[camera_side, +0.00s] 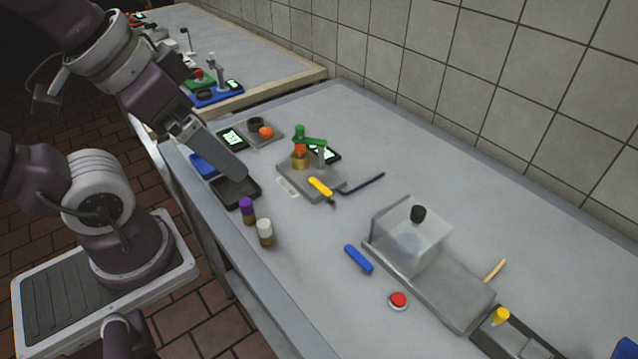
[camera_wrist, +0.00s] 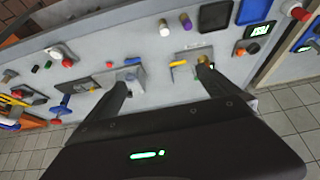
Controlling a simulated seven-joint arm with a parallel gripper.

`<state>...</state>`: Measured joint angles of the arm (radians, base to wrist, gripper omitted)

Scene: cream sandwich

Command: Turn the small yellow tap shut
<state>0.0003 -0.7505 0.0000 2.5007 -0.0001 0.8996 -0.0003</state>
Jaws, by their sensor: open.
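The small yellow tap handle (camera_side: 320,187) is on a grey plate (camera_side: 330,195) at the table's middle, beside a brass fitting (camera_side: 300,160) with a green top. It also shows in the wrist view (camera_wrist: 178,63), between my two fingers as seen there. My gripper (camera_side: 238,172) is open and empty, left of the plate and over or near a black tray (camera_side: 250,192). In the wrist view my gripper (camera_wrist: 162,72) has its fingers wide apart. Neither finger visibly touches the tap. The right finger partly hides the fitting.
Purple-capped (camera_side: 247,210) and white-capped (camera_side: 265,232) vials stand in front of the tray. A dark hooked rod (camera_side: 362,184) lies right of the plate. A clear box (camera_side: 410,235), a blue bar (camera_side: 358,258) and a red button (camera_side: 398,300) are further right. Bare tabletop lies between.

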